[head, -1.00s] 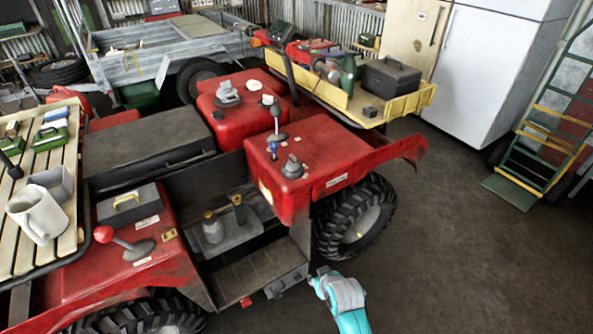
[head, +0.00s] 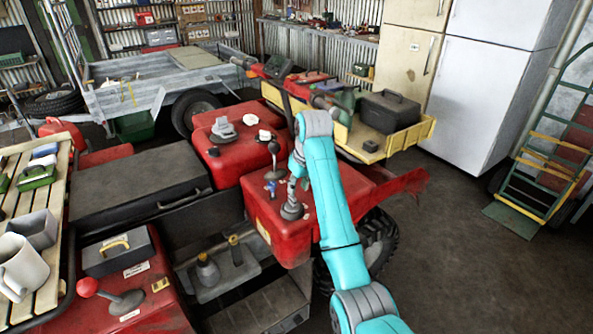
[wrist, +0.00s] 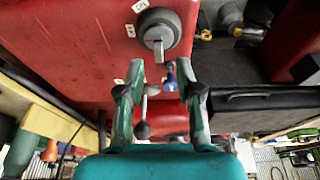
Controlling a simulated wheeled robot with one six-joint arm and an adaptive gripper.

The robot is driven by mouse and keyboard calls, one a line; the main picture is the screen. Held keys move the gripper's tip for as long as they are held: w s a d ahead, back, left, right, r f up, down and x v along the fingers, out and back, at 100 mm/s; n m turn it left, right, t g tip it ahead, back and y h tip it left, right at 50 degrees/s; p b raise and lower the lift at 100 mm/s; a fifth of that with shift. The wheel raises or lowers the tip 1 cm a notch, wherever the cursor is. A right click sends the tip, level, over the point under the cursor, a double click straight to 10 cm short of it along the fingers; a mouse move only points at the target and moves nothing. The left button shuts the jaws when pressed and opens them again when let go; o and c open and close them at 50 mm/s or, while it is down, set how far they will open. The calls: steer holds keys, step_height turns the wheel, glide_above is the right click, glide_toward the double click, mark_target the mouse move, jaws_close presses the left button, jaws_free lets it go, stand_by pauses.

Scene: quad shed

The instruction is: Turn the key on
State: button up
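The key switch (head: 291,210) is a round grey housing on top of the red quad's front box (head: 268,222). In the wrist view the switch (wrist: 158,35) shows a pale flat key (wrist: 158,45) standing in its middle. Small white labels sit around it, too small to read surely. My gripper (wrist: 160,68) is open and empty, with its two fingers apart and the key lying between and just beyond the tips in the picture. In the head view my gripper (head: 296,172) is over the switch; whether it touches is unclear.
A blue-topped control (head: 270,188) stands close beside the switch, and shows between the fingers (wrist: 170,76). A black-knobbed lever (head: 273,160) rises behind. A red-knobbed lever (head: 100,291) is at the lower left. A yellow rack (head: 425,127) with a dark toolbox is behind.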

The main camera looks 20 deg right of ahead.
mark_target(293, 197)
steer(key=shift+w+r+x, duration=0.1)
steer(key=shift+w+x, duration=0.15)
steer(key=shift+x, duration=1.05)
steer(key=shift+w+r+x, duration=0.1)
steer(key=shift+w+x, duration=0.15)
steer(key=shift+x, duration=1.1)
steer(key=shift+w+x, duration=0.25)
steer(key=shift+x, duration=1.05)
steer(key=shift+a, duration=0.15)
jaws_close()
